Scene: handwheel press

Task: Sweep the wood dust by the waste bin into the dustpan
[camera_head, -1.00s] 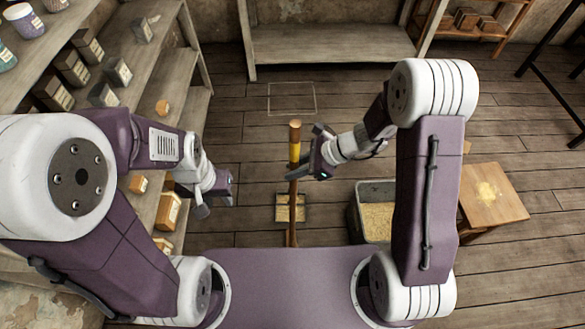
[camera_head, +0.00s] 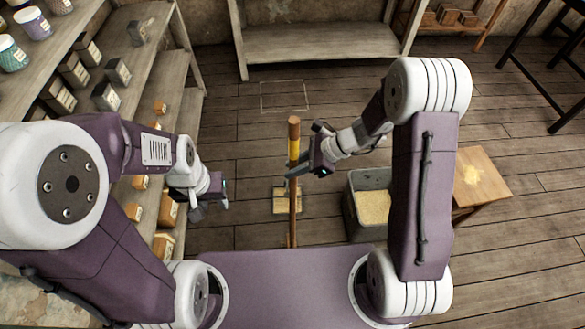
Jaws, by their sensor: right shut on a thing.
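A long upright wooden handle (camera_head: 293,217) with a yellow band stands in front of my base; its lower end is hidden behind my base. My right gripper (camera_head: 292,172) is shut on this handle just below the yellow band. My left gripper (camera_head: 212,196) hangs empty beside the left shelves, apart from the handle; its finger gap is unclear. A flat tan piece (camera_head: 283,207) lies on the floor behind the handle; I cannot tell whether it is the dustpan. The grey waste bin (camera_head: 354,217) stands to the right with pale dust inside. No floor dust is clearly visible.
A small wooden stool (camera_head: 490,178) with yellowish dust on top stands right of the bin, partly behind my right arm. Shelves with jars and boxes (camera_head: 190,110) line the left. A bench (camera_head: 320,45) is at the back. Floor around the pale square outline (camera_head: 287,96) is clear.

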